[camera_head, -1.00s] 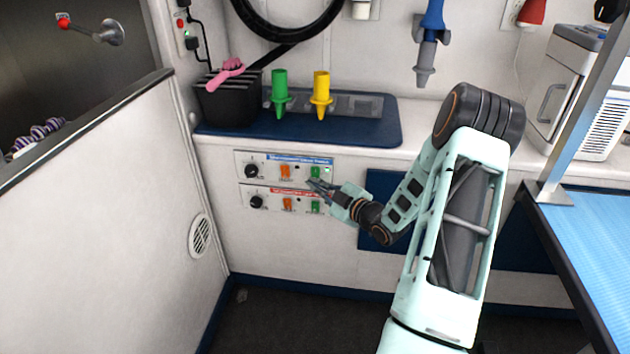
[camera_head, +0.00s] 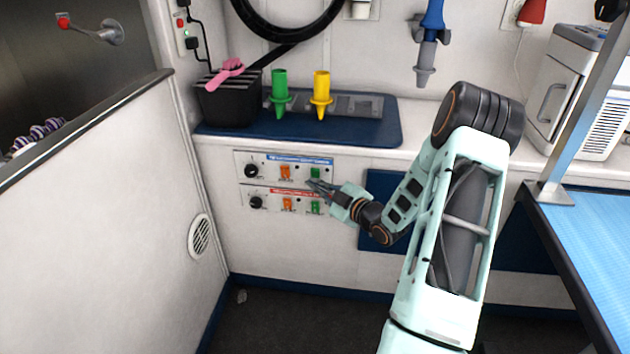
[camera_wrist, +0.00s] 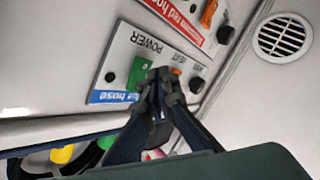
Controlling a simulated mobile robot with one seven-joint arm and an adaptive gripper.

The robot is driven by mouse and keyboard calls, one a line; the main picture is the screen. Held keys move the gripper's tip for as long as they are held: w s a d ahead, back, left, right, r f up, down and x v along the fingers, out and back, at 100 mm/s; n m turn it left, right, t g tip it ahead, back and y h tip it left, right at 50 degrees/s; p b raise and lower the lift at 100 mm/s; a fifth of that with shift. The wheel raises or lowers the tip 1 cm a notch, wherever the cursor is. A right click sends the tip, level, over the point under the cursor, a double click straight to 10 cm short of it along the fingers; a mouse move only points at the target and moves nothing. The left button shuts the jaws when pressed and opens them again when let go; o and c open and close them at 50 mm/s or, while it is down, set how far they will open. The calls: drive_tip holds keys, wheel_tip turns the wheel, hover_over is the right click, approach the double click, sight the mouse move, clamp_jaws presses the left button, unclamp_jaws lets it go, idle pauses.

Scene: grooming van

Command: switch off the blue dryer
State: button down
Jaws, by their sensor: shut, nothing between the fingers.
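The blue-labelled control panel (camera_head: 243,158) is the upper of two on the white cabinet front. It has a black knob (camera_head: 251,171), an orange switch (camera_head: 285,172) and a green switch (camera_head: 315,173). In the wrist view the label (camera_wrist: 108,97) reads "hose", and the green switch (camera_wrist: 138,72) sits by the word POWER. The small lamp (camera_wrist: 110,77) beside it looks dark. My gripper (camera_head: 310,184) is shut and empty, its tips at or just below the green switch; contact is unclear. A blue and grey nozzle (camera_head: 431,22) hangs on the wall.
The red-labelled panel (camera_head: 244,190) with similar controls lies just below. A partition (camera_head: 100,210) is left; a blue-topped table (camera_head: 590,240) is right.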

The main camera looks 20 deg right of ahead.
drive_tip(key=shift+s+a, duration=0.25)
drive_tip(key=shift+s, duration=0.15)
drive_tip(key=s+a, duration=0.1)
drive_tip(key=s, duration=0.1)
drive_tip(key=s+a+r, duration=0.1)
drive_tip(key=s, duration=0.1)
drive_tip(key=shift+a, duration=0.35)
idle(0.4)
